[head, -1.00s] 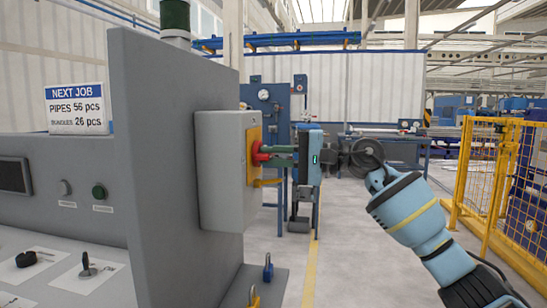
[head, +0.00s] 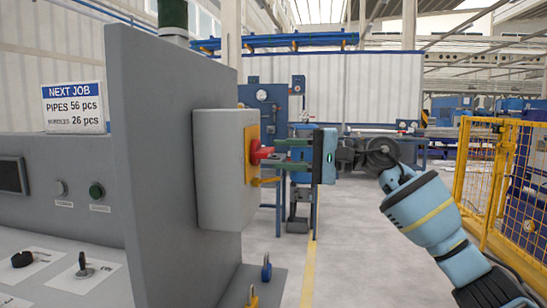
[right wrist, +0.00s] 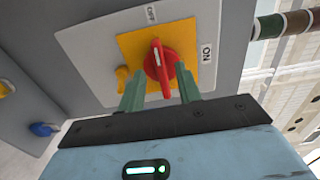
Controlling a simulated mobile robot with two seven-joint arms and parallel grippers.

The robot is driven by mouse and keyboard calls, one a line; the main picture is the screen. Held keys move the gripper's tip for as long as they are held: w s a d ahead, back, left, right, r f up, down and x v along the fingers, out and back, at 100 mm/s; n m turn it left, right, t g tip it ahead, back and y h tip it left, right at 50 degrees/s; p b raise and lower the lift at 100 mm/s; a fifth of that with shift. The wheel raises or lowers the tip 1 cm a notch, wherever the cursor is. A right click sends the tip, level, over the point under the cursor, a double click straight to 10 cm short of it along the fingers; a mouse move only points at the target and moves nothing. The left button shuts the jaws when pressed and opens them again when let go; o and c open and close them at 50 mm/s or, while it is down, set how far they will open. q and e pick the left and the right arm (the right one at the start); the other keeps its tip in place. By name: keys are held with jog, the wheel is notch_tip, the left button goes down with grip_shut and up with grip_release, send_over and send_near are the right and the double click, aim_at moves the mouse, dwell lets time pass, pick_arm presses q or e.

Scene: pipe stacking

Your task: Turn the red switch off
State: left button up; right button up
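The red switch (head: 261,152) is on a yellow plate on the side of a grey box (head: 221,160). In the right wrist view the switch (right wrist: 158,66) has its handle roughly in line with the OFF label (right wrist: 151,14); the ON label (right wrist: 207,53) lies to the right. My right gripper (head: 280,154) faces the switch from the right. In the right wrist view its green fingers (right wrist: 159,76) are apart, one on each side of the handle's lower end, with gaps visible. My left gripper is out of view.
A grey control console with a NEXT JOB sign (head: 73,107) stands at the left. A yellow padlock (head: 252,297) and a blue padlock (head: 266,268) are below the box. A yellow fence (head: 481,185) is at the right. The floor between is clear.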

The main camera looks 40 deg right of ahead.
pick_arm(q)
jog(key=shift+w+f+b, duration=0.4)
jog(key=shift+b, duration=0.05)
pick_arm(e)
jog(key=v, duration=0.4)
jog(key=shift+s+d, duration=0.15)
jog(key=shift+s, duration=0.1)
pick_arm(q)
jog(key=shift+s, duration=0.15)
